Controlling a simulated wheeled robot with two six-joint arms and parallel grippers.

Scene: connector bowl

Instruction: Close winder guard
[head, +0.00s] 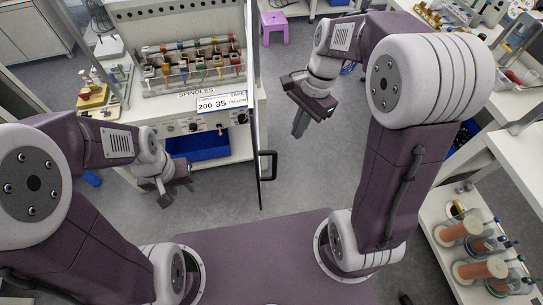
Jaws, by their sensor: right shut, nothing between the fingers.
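The winder guard (257,120) is a thin dark-edged panel, seen almost edge-on. It stands swung out from the right side of the winder (150,95), toward me. Its black handle (269,165) sticks out to the right near the panel's lower end. My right gripper (299,124) is shut and empty, above the floor to the right of the guard, apart from the handle. My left gripper (164,198) is in front of the winder's lower shelf, left of the guard and touching nothing that I can see. Its finger gap is unclear.
Colored spools sit in the winder above a SPINDLES label (197,92) and a sign (222,103). A blue bin (200,146) is below. A purple stool (274,27) stands at the back. Benches line the right. The floor (325,175) right of the guard is clear.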

